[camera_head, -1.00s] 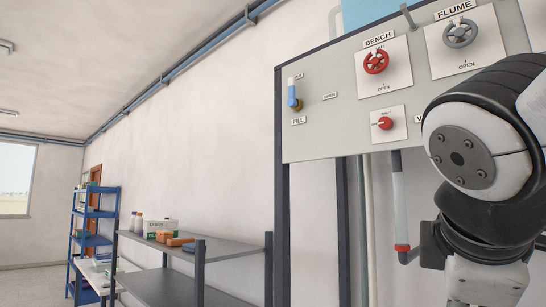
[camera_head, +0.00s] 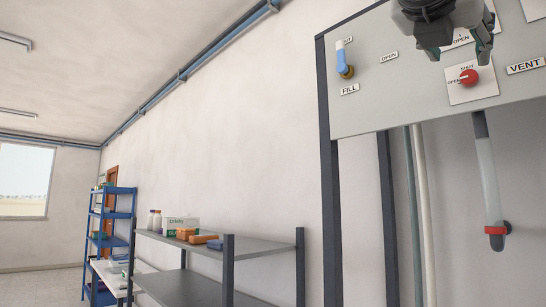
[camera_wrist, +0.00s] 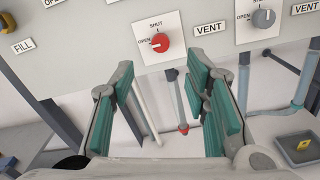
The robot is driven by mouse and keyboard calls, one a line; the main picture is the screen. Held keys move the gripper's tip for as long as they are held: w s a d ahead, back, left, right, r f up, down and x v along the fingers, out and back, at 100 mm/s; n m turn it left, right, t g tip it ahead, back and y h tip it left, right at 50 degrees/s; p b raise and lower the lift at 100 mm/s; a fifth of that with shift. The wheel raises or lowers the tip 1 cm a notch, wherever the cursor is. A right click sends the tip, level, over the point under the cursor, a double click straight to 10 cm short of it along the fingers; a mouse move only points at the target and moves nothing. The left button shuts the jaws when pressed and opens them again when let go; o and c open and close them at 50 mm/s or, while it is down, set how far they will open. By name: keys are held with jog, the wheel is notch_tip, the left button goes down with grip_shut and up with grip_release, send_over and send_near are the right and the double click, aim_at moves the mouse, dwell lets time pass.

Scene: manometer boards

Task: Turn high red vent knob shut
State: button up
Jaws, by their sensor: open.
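The red vent knob (camera_head: 468,77) sits on a white square plate on the grey board, with SHUT printed above it and OPEN to its left. In the wrist view the red knob (camera_wrist: 161,42) has a pale mark on its left side, towards OPEN. My gripper (camera_head: 460,52) hangs at the top of the head view, just above the knob in the picture. In the wrist view my gripper (camera_wrist: 160,80) is open and empty, its teal pads wide apart, with the knob beyond the fingertips. No contact shows.
A grey knob (camera_wrist: 264,18) on a similar plate is to the right in the wrist view. A blue-handled FILL valve (camera_head: 343,60) is left of the red knob. A clear tube with a red collar (camera_head: 495,230) hangs below the board. Grey shelving (camera_head: 215,245) stands left.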

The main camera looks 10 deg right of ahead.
aim_at(468, 76)
jog(key=x, duration=1)
grip_shut()
